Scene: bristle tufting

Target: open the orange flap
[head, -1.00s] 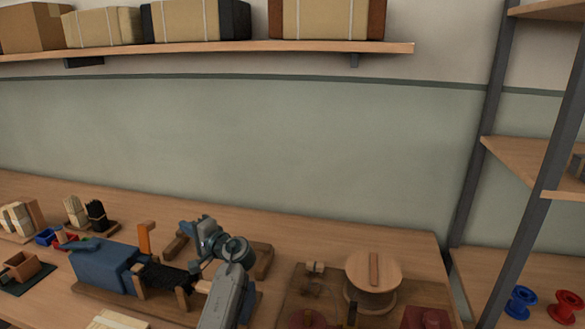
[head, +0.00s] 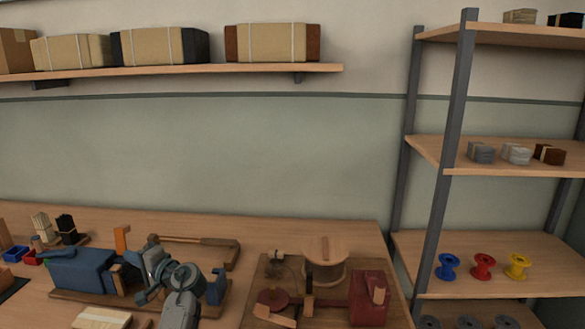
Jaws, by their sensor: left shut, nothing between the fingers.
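The orange flap (head: 121,239) is a small upright orange piece at the back of a blue block-shaped machine (head: 80,272) on the bench, at lower left in the head view. My left gripper (head: 152,262) is just right of the flap and slightly nearer to me, over the right end of the machine. It looks apart from the flap, though the depth is hard to judge. The gripper is shut and empty. My arm hides part of the machine's right side. My right gripper is out of view.
A wooden board with a spool (head: 324,250) and a dark red block (head: 369,297) stands right of my arm. Small bins (head: 16,254) and bristle bundles (head: 66,229) lie at far left. A rack with coloured spools (head: 482,266) stands at right.

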